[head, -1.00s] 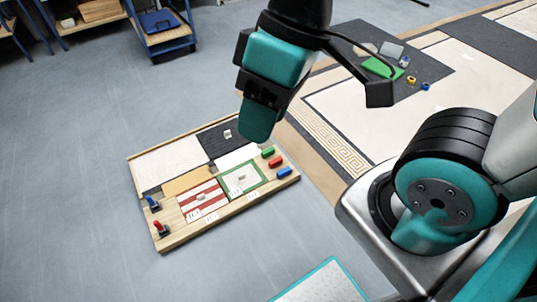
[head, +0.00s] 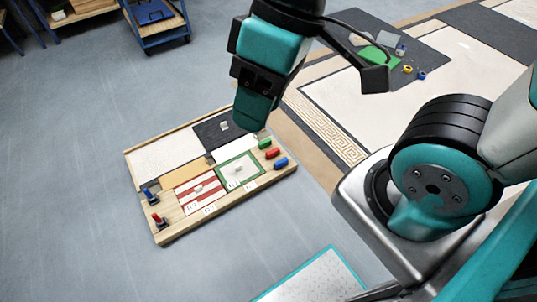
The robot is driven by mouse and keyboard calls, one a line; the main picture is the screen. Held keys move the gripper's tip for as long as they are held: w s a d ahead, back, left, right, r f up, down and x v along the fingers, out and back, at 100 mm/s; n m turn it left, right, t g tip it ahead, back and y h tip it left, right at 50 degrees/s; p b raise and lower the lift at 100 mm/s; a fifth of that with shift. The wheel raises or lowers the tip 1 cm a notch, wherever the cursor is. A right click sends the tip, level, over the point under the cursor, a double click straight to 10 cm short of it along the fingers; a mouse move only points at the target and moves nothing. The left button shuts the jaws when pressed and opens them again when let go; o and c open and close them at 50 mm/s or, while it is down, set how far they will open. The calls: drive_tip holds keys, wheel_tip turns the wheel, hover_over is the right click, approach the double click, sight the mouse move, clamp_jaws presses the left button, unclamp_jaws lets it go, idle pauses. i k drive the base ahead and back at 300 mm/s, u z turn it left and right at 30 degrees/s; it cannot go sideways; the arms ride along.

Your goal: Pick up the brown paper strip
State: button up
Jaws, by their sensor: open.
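A tan-brown flat piece (head: 186,174), which looks like the brown paper strip, lies on the wooden panel tray (head: 163,240) on the floor, between a cream panel (head: 165,161) and a red-and-white striped panel (head: 203,193). My gripper (head: 254,118) hangs at the upper middle in the head view, pointing down. In the picture it overlaps the tray's far right edge, up and right of the strip, apart from it. It is open and I see nothing held. Its fingertips are hard to make out.
The tray also holds a dark panel (head: 212,137), a green-framed panel (head: 240,173), red (head: 272,153), green (head: 264,143) and blue (head: 281,163) blocks, and two clamps at left. Blue carts stand behind. Grey floor at left is clear.

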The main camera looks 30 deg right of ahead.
sight(181, 176)
drive_tip(key=u, duration=0.05)
drive_tip(key=i, duration=1.55)
drive_tip(key=z, duration=0.05)
